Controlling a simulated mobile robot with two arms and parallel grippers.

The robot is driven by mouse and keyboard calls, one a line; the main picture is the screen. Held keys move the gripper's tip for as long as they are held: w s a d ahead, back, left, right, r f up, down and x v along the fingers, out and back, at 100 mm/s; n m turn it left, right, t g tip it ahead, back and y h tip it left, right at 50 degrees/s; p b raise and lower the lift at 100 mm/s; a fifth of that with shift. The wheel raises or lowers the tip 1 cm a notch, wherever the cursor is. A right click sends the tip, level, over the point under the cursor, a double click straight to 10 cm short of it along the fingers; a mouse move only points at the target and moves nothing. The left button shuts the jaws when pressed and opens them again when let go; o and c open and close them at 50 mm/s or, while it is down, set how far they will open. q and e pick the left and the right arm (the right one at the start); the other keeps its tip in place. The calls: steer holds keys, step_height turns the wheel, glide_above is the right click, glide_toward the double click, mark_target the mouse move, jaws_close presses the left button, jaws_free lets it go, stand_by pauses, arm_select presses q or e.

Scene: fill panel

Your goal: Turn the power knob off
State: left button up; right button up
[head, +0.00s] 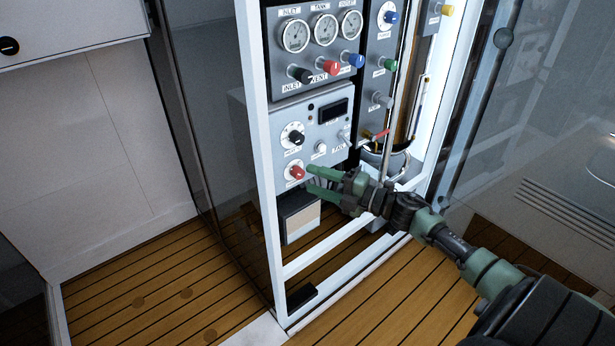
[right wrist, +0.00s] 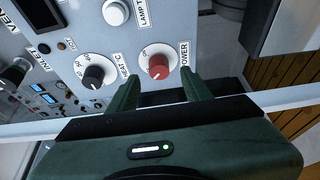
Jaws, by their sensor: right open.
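The power knob (head: 296,172) is red on a round white dial, low on the light grey panel in the head view. In the right wrist view the power knob (right wrist: 158,67) sits beside its POWER label, just beyond the fingertips. My right gripper (head: 310,180) is open, with its green fingers just right of the knob. In the right wrist view the two fingers of my right gripper (right wrist: 160,86) are spread and the knob shows between and beyond their tips. I cannot tell whether they touch it. My left gripper is not in view.
A black knob (right wrist: 94,73) on its own dial is left of the power knob in the wrist view. A white button (right wrist: 115,12) is above. A white frame post (head: 262,150) stands left of the panel. A grey box (head: 300,215) is below it.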

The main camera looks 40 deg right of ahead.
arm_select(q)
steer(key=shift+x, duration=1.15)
arm_select(e)
steer(key=v, duration=0.4)
steer(key=shift+s+d, duration=0.1)
steer(key=shift+s, duration=0.1)
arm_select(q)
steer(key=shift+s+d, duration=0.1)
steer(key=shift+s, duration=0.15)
